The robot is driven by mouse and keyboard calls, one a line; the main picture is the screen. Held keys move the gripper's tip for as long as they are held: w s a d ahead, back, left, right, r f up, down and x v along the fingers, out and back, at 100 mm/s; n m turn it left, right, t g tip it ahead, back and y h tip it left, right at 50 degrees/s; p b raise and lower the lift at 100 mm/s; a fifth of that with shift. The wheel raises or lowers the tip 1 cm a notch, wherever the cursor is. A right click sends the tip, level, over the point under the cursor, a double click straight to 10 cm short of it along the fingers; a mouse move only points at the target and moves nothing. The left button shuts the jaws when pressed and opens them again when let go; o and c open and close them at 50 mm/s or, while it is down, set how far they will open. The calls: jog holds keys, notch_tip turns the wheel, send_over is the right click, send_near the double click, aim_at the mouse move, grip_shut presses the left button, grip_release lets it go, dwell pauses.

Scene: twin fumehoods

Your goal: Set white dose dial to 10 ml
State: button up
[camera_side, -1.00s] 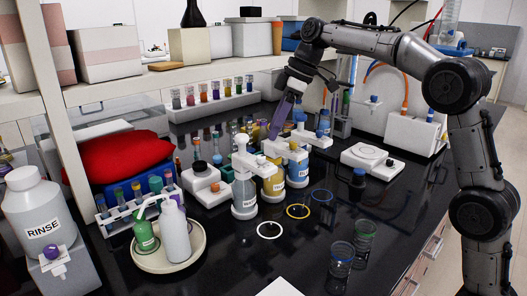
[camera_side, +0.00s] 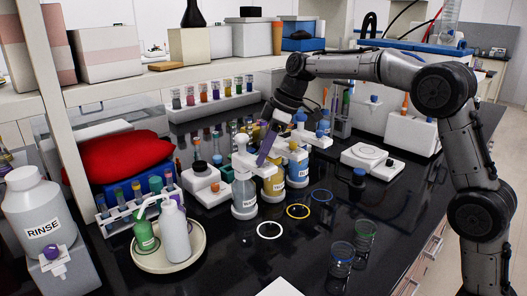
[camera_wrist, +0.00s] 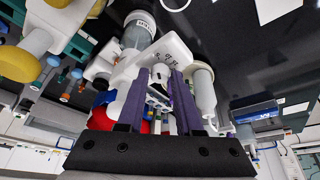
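The white-ring dispenser bottle (camera_side: 244,195) stands upright at the left of a row of three, with a white pump head (camera_side: 243,160). My gripper (camera_side: 264,153) is just right of that head, its purple fingers slanting down. In the wrist view, my gripper (camera_wrist: 160,78) has its two purple fingers apart on either side of a small dark-and-white part (camera_wrist: 160,74) on the white dispenser head (camera_wrist: 172,50), which bears printed marks. That part may be the dose dial; its setting is unreadable. Whether the fingers touch it is unclear. The bottle (camera_wrist: 138,32) shows beyond the head.
The yellow bottle (camera_side: 273,186) and blue bottle (camera_side: 298,172) stand close on the right.

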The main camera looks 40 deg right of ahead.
grip_shut()
jog(key=shift+m, duration=0.3)
jog(key=m+h, duration=0.1)
jog(key=m, duration=0.1)
jog(key=shift+s+a+m+t, duration=0.1)
jog(key=shift+m+t, duration=0.3)
jog(key=shift+m+t+h, duration=0.3)
jog(key=shift+m+h, duration=0.6)
jog(key=shift+m, duration=1.3)
jog(key=shift+o, duration=2.3)
grip_release()
